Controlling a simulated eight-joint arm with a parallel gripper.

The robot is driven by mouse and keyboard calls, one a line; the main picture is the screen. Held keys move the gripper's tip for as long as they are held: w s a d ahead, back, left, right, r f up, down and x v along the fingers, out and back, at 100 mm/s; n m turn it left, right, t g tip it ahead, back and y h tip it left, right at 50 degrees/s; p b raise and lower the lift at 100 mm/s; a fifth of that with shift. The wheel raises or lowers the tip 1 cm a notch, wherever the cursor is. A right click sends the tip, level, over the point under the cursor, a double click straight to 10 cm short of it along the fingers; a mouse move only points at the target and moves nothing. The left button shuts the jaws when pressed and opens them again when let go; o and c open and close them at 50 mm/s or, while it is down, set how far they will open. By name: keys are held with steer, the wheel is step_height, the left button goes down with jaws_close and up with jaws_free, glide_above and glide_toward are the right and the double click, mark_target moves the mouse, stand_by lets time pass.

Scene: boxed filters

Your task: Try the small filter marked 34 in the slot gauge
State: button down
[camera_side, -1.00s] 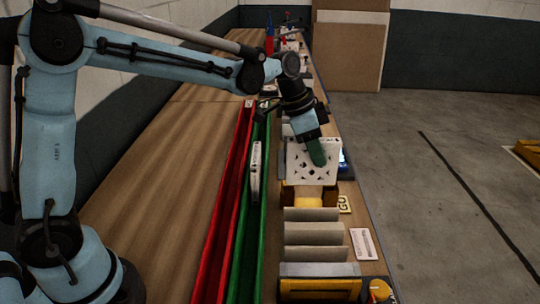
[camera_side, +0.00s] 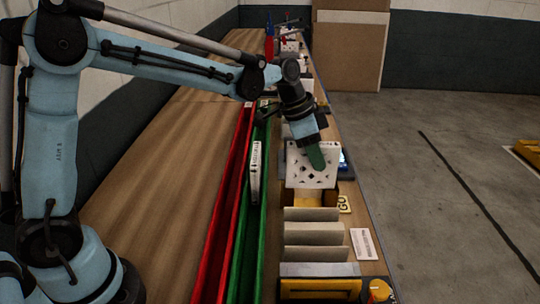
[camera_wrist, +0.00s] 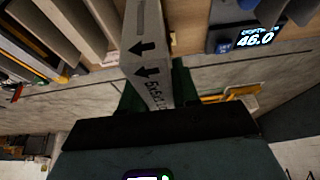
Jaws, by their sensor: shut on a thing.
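My gripper (camera_side: 316,156), with green fingers, is shut on a white filter (camera_side: 300,172) with a perforated face. In the wrist view the filter's pale edge (camera_wrist: 145,50) carries black arrows and some print between the green fingers; I cannot read 34 on it. In the side view the filter is directly over the slot gauge (camera_side: 346,190), yellow and brown with a GO label (camera_side: 343,203) beside it. The filter hides most of the gauge, so I cannot tell whether its lower edge is in the slot or just above it.
Several grey-beige panels (camera_side: 313,232) stand in a row in front of the gauge. A red channel (camera_side: 220,235) and a green channel (camera_side: 248,245) run along the bench at left; another white filter (camera_side: 256,172) stands in the green one. A display (camera_wrist: 255,38) reads 46.0.

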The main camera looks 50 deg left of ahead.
steer(key=shift+f, duration=0.55)
stand_by(0.9)
steer(key=shift+r, duration=0.1)
steer(key=shift+r, duration=1.85)
steer(key=shift+r, duration=0.2)
steer(key=shift+r, duration=1.85)
steer(key=shift+f, duration=0.1)
steer(key=shift+f, duration=2.1)
steer(key=shift+f, duration=1.5)
